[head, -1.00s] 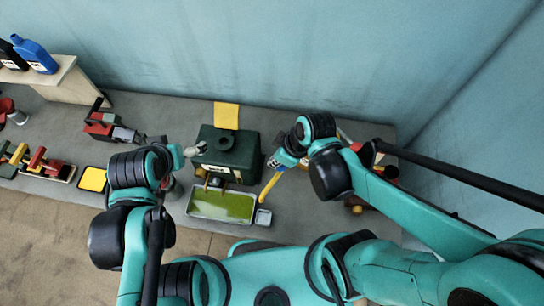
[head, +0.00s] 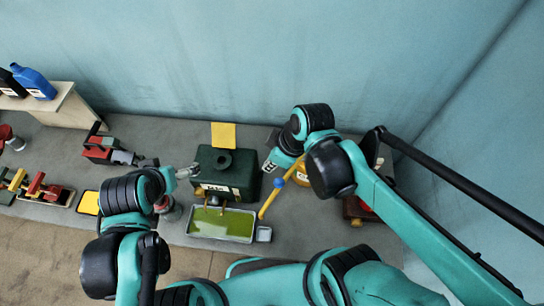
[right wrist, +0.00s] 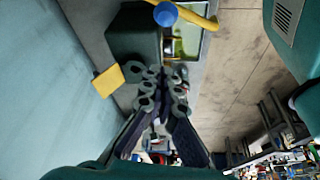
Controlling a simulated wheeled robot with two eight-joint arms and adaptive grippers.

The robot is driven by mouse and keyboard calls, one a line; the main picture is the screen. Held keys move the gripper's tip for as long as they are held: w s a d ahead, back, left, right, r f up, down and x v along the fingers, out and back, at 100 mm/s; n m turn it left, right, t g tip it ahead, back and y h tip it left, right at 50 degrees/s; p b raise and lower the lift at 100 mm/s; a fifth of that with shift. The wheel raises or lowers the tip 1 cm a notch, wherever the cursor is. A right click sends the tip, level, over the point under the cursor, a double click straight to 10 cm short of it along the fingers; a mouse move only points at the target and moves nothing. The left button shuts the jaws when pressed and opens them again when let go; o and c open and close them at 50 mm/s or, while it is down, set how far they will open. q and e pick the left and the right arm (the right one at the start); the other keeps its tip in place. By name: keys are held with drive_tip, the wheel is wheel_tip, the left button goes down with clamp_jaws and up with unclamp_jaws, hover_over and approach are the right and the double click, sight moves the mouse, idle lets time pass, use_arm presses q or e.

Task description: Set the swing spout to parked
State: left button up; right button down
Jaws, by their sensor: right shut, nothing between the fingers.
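The swing spout, a yellow bar (head: 267,205) with a blue knob (head: 279,182), slants beside the right side of the dark green tank (head: 240,180). Its lower end is near a small grey cup (head: 264,234). In the right wrist view the blue knob (right wrist: 166,14) and yellow bar (right wrist: 200,20) show at the top edge, beyond my fingers. My right gripper (head: 270,166) is just above and left of the knob in the head view. Its fingers (right wrist: 162,78) are shut and empty, apart from the knob. My left gripper (head: 190,172) is at the tank's left side; its jaw opening is unclear.
A tray of green liquid (head: 190,229) stands in front of the tank. A yellow card (head: 223,135) is behind it. A red tool (head: 100,150) and a yellow-topped block (head: 88,203) lie left. A shelf (head: 66,108) holds bottles. My right arm covers the bench's right part.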

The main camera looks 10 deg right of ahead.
use_arm(q)
drive_tip(key=shift+a+r, duration=0.15)
drive_tip(key=shift+a, duration=0.1)
use_arm(e)
drive_tip(key=v, duration=0.2)
drive_tip(key=shift+a+r, duration=0.1)
drive_tip(key=shift+r, duration=0.3)
use_arm(q)
drive_tip(key=shift+w+a, duration=0.1)
drive_tip(key=shift+a, duration=0.05)
use_arm(e)
drive_tip(key=shift+w+a, duration=0.1)
drive_tip(key=shift+a, duration=0.05)
